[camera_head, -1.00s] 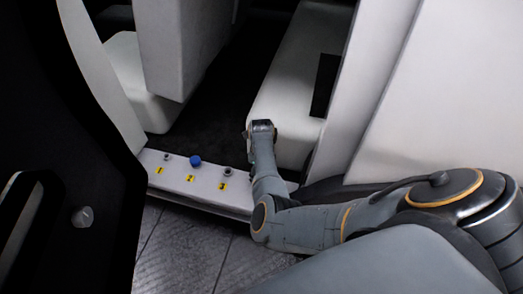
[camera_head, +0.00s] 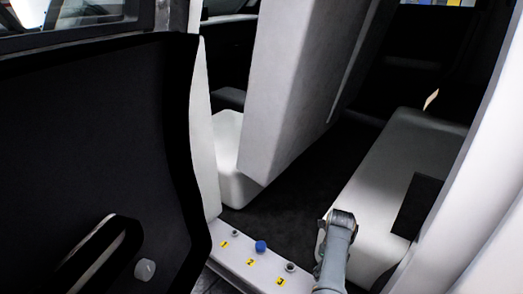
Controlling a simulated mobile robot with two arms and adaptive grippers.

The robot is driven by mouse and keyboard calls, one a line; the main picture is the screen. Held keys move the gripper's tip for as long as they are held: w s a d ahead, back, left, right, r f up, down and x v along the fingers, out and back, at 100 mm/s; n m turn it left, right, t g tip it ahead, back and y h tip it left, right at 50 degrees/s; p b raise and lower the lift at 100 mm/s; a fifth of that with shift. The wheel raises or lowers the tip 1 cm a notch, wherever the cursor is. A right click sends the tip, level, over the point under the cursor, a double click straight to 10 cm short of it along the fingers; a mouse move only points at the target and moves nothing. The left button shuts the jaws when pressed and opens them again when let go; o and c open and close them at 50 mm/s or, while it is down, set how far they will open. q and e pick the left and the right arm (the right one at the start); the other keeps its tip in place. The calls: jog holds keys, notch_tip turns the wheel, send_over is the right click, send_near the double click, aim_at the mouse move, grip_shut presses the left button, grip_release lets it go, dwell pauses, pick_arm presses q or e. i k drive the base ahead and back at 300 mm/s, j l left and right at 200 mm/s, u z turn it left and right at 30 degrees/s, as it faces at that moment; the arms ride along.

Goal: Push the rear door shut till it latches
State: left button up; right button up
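The rear door (camera_head: 90,150) stands open at the left, its dark inner panel facing me, with a long handle recess (camera_head: 98,255) and a small pale knob (camera_head: 145,269) low on it. The door opening shows the car's interior. My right arm (camera_head: 333,262) is at the lower middle, over the sill at its right end. Its far end (camera_head: 341,216) points up in front of the pale rear seat, apart from the door. My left gripper is not in view.
The door sill (camera_head: 235,258) carries ports marked 1, 2 and 3, with a blue cap (camera_head: 260,246) at port 2. A pale front seat (camera_head: 290,80) and a rear seat (camera_head: 405,160) stand inside. The dark floor between them is clear.

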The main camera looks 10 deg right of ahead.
aim_at(98, 180)
jog(key=k+j, duration=0.8)
jog(key=k, duration=0.05)
